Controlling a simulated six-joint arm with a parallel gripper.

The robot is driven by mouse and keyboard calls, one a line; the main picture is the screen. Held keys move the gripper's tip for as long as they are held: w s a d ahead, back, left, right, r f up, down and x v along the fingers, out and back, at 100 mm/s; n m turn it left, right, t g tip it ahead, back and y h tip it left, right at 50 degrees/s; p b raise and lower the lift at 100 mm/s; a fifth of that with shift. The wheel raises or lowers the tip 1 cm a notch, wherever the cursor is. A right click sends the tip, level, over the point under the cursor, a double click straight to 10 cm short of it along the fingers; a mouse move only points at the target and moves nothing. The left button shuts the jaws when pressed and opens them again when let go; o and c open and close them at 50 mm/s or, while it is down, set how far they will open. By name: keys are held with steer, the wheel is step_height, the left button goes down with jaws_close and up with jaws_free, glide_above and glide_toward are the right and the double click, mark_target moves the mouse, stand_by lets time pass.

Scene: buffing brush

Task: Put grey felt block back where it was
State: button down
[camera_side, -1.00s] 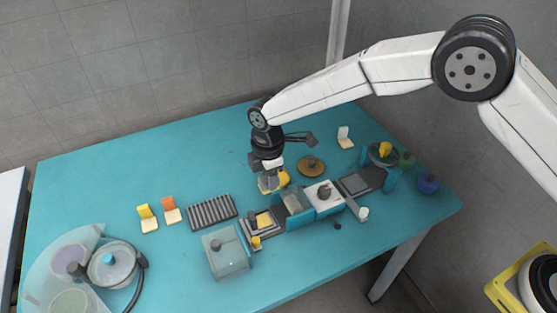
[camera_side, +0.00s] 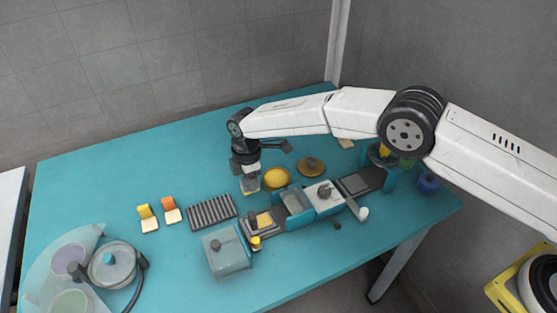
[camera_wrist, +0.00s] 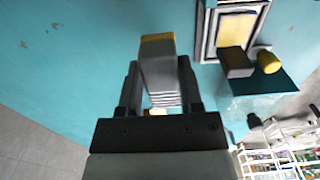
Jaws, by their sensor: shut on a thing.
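My gripper (camera_wrist: 158,100) is shut on a grey block (camera_wrist: 160,72) with a yellow end, which I take for the grey felt block. The block sticks out between the fingers in the wrist view, with pale stripes low on it. In the side view my gripper (camera_side: 249,176) points down over the teal table, left of a yellow round thing (camera_side: 277,178). A small pale and yellow patch (camera_side: 251,188) shows right under the fingers there. I cannot tell whether the block touches the table.
A ribbed dark rack (camera_side: 212,211) lies left of the gripper. A tray with a yellow pad (camera_side: 264,221) and a clear lidded box (camera_side: 227,253) stand nearer. A brown disc (camera_side: 311,167) lies to the right. Two small coloured pieces on cream bases stand left; the back left is clear.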

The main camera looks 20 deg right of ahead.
mark_target(248, 188)
steer(key=shift+w+a+f, duration=0.1)
steer(key=shift+w+f, duration=0.15)
steer(key=shift+f, duration=0.1)
steer(key=shift+w+f, duration=0.1)
steer(key=shift+f, duration=0.15)
steer(key=shift+w+a+f, duration=0.1)
steer(key=shift+f, duration=1.45)
steer(key=shift+f, duration=0.2)
steer(key=shift+c, duration=1.3)
jaws_free()
steer(key=shift+r, duration=0.15)
